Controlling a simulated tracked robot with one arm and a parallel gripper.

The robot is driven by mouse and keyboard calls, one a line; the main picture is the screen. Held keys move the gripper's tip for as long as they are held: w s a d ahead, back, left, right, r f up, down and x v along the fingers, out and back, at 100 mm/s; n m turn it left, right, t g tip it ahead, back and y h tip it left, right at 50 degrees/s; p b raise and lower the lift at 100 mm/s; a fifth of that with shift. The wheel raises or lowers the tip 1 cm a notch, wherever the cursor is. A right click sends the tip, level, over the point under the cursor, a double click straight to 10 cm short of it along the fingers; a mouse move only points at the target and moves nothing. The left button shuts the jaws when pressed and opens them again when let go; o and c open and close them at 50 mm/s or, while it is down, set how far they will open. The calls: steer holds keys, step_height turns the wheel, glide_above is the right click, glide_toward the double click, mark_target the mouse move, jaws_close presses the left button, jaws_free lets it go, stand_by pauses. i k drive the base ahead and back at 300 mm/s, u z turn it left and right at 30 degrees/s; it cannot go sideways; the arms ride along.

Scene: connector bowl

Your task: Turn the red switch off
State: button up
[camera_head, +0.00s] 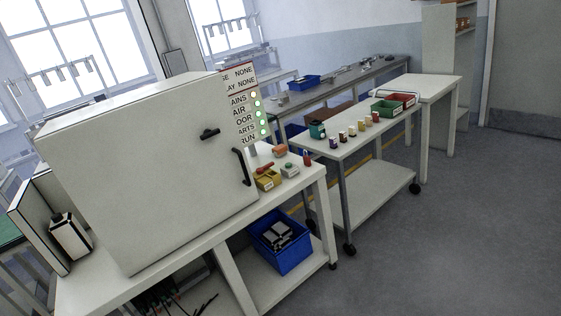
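A red switch handle (264,168) sits on top of a yellow box (268,181) on the white bench, right of the large white cabinet. The handle looks tilted; its exact setting is too small to tell. The sign panel (244,104) above shows several lit green lamps beside words such as AIR and RUN. My gripper is not in view.
The white cabinet (140,180) has a black handle (242,167) close to the yellow box. A pale box with a green button (289,170), an orange item (280,150) and a small red item (306,158) are nearby. A blue bin (281,257) is below. Floor (430,250) at right is clear.

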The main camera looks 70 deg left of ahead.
mark_target(261, 170)
steer(key=z, duration=0.05)
steer(key=i, duration=1)
steer(key=u, duration=2)
steer(key=i, duration=2)
steer(key=u, duration=0.65)
steer(key=i, duration=0.5)
steer(key=u, duration=0.3)
